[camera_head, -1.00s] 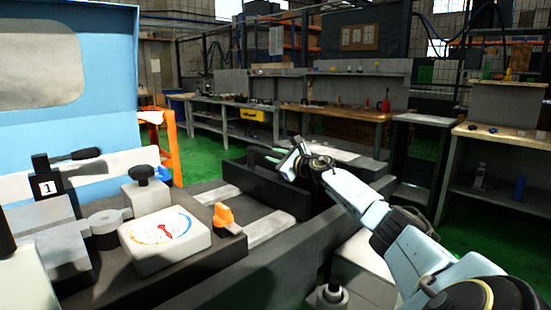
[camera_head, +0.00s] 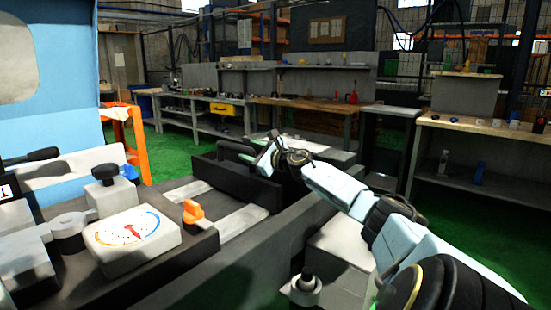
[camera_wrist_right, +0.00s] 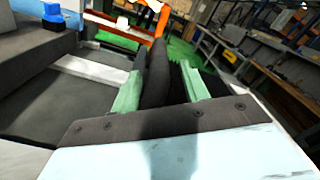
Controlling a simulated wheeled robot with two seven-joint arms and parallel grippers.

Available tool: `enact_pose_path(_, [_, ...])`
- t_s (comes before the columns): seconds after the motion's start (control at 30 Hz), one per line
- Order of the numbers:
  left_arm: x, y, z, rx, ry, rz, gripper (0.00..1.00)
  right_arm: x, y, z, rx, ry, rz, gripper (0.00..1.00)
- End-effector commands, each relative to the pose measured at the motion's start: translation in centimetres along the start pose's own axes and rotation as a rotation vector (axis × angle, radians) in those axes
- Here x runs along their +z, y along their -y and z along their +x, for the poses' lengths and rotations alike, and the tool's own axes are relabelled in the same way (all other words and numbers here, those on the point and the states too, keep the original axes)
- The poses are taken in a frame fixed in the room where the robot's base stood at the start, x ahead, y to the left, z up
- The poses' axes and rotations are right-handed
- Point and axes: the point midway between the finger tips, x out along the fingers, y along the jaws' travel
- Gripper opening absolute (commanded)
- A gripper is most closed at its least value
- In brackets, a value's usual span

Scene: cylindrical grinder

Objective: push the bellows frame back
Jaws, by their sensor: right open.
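The bellows frame looks to be the long black upright plate (camera_head: 235,182) standing across the machine's bed in the head view. In the right wrist view a dark bar, seemingly the same frame (camera_wrist_right: 156,78), runs between my two pale green fingers. My right gripper (camera_head: 262,150) is open at the frame's right-hand part, near its top edge; it also shows in the right wrist view (camera_wrist_right: 162,90). I cannot tell whether a finger touches the frame. My left gripper is out of view.
A dial block (camera_head: 130,232) and an orange knob (camera_head: 193,212) sit on the machine at left. Pale rails (camera_head: 243,220) lie in front of the frame. An orange stand (camera_head: 136,150) is beyond. Green floor and workbenches (camera_head: 325,107) lie behind.

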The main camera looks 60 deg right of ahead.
Motion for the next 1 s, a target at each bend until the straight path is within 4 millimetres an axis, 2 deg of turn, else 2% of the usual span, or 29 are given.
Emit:
enact_pose_path(0.4, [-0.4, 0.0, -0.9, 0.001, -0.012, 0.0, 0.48, -0.2, -0.1, -2.9, 0.002, -0.003, 0.001, 0.45])
enact_pose_path(0.57, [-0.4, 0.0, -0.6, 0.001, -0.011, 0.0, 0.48, -0.1, -0.1, -4.0, 0.002, -0.002, 0.002, 0.45])
enact_pose_path(0.77, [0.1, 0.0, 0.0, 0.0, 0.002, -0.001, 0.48, 0.0, -0.1, -5.3, 0.002, -0.002, 0.002, 0.45])
enact_pose_path(1.0, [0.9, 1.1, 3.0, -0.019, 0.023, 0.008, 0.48, 0.1, 0.0, -7.6, 0.001, 0.0, 0.002, 0.45])
